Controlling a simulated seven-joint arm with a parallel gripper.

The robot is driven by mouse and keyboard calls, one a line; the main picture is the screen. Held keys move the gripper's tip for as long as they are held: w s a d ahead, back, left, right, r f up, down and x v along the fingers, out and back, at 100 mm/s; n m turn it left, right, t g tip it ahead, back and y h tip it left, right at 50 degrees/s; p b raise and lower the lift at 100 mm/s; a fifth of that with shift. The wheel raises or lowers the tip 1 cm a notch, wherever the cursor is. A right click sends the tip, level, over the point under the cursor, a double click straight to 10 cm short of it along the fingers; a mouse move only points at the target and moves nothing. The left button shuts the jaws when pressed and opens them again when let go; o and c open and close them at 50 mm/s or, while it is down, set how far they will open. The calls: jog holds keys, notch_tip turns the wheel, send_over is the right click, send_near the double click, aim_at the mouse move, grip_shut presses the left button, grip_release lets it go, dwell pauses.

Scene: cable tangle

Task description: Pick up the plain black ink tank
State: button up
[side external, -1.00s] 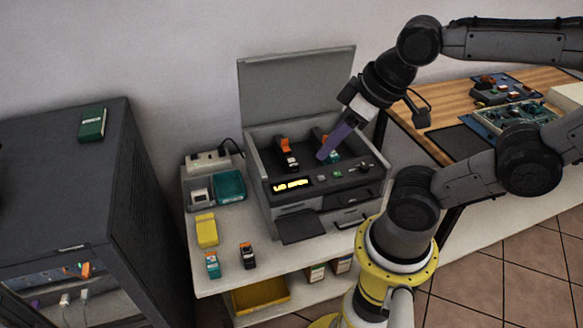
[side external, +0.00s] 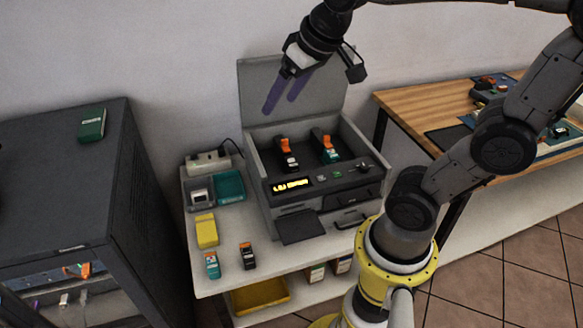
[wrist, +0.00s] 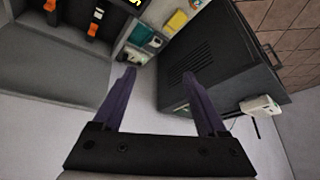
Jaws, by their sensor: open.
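A black ink tank (side external: 248,258) with an orange top stands on the white shelf in front of the printer, to the right of a teal tank (side external: 212,266). Another black tank (side external: 289,162) with an orange top and a pale mark sits in the left part of the open printer. A teal tank (side external: 331,154) with an orange top sits to its right. I cannot tell which black tank is plain. My gripper (side external: 281,103) is open and empty, high above the printer's left rear. In the wrist view its purple fingers (wrist: 159,76) are spread with nothing between them.
The printer (side external: 258,205) has its lid (side external: 295,85) raised behind the bay. A yellow box (side external: 206,230), a teal tray (side external: 229,186) and a power strip (side external: 207,161) lie left of it. A dark cabinet (side external: 140,190) stands further left, with a green box (side external: 91,124) on top.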

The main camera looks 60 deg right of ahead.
jog(key=w+d+f+m+g, duration=0.25)
jog(key=w+d+f, duration=0.25)
jog(key=w+d, duration=0.3)
jog(key=m+g, duration=0.3)
jog(key=m, duration=0.1)
send_over(291, 161)
notch_tip(291, 161, down, 19)
jog(key=shift+y, duration=0.3)
jog(key=f, duration=0.7)
jog(key=shift+a+f, duration=0.25)
jog(key=shift+f, duration=0.1)
jog(key=shift+d+f, duration=0.15)
jog(key=shift+f, duration=1.15)
jog(key=shift+d+f, duration=0.15)
jog(key=shift+f, duration=1.15)
jog(key=shift+c, duration=0.3)
grip_shut()
